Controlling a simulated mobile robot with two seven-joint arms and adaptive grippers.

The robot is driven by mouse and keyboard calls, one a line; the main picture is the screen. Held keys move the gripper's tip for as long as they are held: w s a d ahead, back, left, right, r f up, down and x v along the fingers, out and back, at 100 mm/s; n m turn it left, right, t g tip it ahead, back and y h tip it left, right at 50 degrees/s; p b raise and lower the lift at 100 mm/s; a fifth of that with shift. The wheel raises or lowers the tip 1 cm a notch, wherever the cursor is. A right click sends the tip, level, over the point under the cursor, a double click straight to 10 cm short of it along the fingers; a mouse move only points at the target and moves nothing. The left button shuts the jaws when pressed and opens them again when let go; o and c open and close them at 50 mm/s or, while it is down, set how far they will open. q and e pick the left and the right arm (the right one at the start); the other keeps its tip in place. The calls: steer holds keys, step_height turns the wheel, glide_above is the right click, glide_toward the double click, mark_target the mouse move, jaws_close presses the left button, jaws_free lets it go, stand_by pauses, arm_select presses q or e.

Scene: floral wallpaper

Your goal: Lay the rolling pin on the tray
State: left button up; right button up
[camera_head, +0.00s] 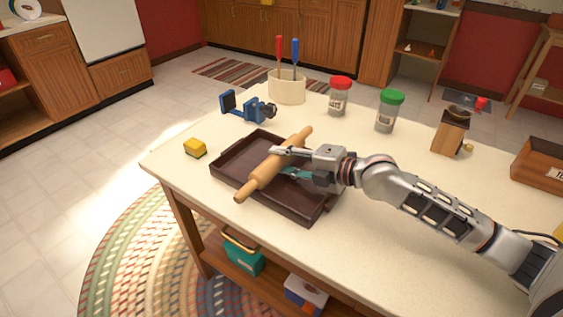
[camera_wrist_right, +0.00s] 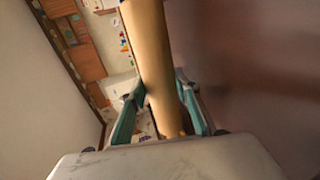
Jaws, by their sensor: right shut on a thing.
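The wooden rolling pin (camera_head: 264,172) lies at a slant over the dark brown tray (camera_head: 287,211) in the head view. Its near handle reaches past the tray's left front rim. I cannot tell whether the pin touches the tray. My right gripper (camera_head: 283,163) comes in from the right and is shut on the pin's middle. In the right wrist view the pin (camera_wrist_right: 150,50) runs between the two teal fingers of that gripper (camera_wrist_right: 162,112), with the dark tray surface (camera_wrist_right: 250,45) beside it. My left gripper is not in view.
A yellow sponge-like block (camera_head: 195,148) lies left of the tray. Behind the tray are a blue clamp-like tool (camera_head: 247,108), a cream holder (camera_head: 287,88), a red-lidded jar (camera_head: 340,98) and a green-lidded jar (camera_head: 388,112). A grinder (camera_head: 451,132) and wooden box (camera_head: 540,165) stand right.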

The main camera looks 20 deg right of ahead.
steer(key=shift+f, duration=0.25)
steer(key=o, duration=1.1)
steer(key=shift+f, duration=0.1)
steer(key=shift+r, duration=0.3)
steer(key=p+v, duration=0.1)
steer(key=v, duration=1.1)
steer(key=shift+a+f, duration=0.1)
steer(key=shift+f, duration=0.05)
